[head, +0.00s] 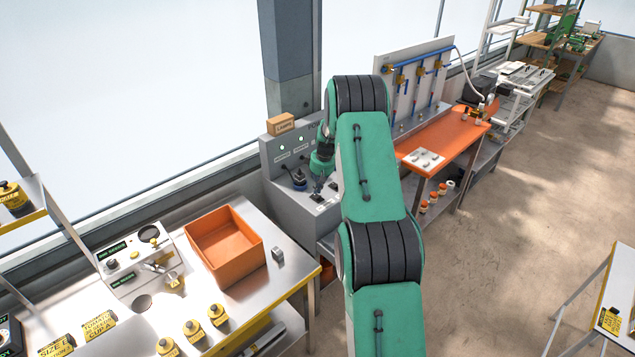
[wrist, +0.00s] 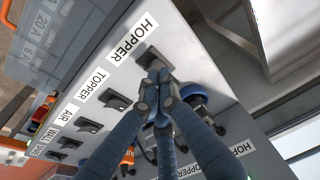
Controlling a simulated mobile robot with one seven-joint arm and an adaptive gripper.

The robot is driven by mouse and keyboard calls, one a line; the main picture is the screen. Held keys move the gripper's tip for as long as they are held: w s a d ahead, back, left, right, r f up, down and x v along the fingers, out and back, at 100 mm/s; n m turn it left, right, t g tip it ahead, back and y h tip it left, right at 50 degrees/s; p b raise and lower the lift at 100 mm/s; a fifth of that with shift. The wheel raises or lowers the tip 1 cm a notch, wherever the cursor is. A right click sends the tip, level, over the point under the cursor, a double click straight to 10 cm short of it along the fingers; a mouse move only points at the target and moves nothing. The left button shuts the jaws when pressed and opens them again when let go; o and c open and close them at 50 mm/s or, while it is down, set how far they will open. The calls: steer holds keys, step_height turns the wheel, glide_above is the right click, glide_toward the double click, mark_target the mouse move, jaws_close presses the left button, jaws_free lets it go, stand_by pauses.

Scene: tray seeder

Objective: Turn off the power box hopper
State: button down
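The power box (head: 290,165) is a grey cabinet by the window in the head view, with a sloped panel of switches. In the wrist view, the panel (wrist: 195,55) carries a row of dark switches labelled HOPPER, TOPPER, AIR and a wall label. The hopper switch (wrist: 153,57) sits beside its HOPPER label (wrist: 132,38). My gripper (wrist: 155,88) is shut, its fingertips together at the near edge of the hopper switch and covering part of it. I cannot tell whether they touch it. In the head view my gripper (head: 318,188) is small, over the panel.
A blue round plug (wrist: 195,97) sits behind my fingers, near a second HOPPER label (wrist: 222,160). The topper switch (wrist: 115,100) is close by. An orange bin (head: 225,245) stands on the left metal table, and an orange workbench (head: 455,140) stands to the right.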

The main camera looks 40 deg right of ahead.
mark_target(318, 197)
steer(key=shift+s+f, duration=0.15)
steer(key=shift+f, duration=0.7)
steer(key=b, duration=0.1)
steer(key=f+t+b, duration=0.1)
steer(key=shift+s+b, duration=0.2)
steer(key=shift+b, duration=0.1)
steer(key=b, duration=0.3)
steer(key=shift+s+f+t, duration=0.15)
steer(key=shift+s+t, duration=0.05)
steer(key=shift+t, duration=0.2)
steer(key=shift+b, duration=0.35)
steer(key=shift+w, duration=0.1)
steer(key=shift+w+r, duration=0.35)
steer(key=shift+w, duration=0.3)
